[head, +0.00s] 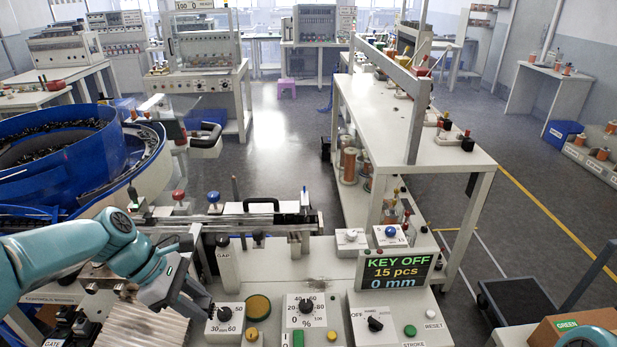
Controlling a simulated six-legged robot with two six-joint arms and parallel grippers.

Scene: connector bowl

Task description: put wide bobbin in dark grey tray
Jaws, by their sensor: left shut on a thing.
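My left gripper (203,306) is at the lower left, angled down at the left edge of the dial marked in mm (226,316). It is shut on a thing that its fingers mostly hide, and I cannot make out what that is. I cannot pick out one spool as the wide bobbin. Copper-coloured spools (349,165) stand under the white bench, and others sit on the right-hand shelf (603,153). A flat dark grey piece (512,299) lies low at the right; I cannot tell if it is the tray. My right gripper is not in view.
The control panel carries more dials (306,308) and a display (396,269) reading KEY OFF, 15 pcs, 0 mm. A blue feeder bowl (60,150) fills the left. The white bench (400,110) stands behind. A cardboard box (575,325) is at lower right. The middle floor is clear.

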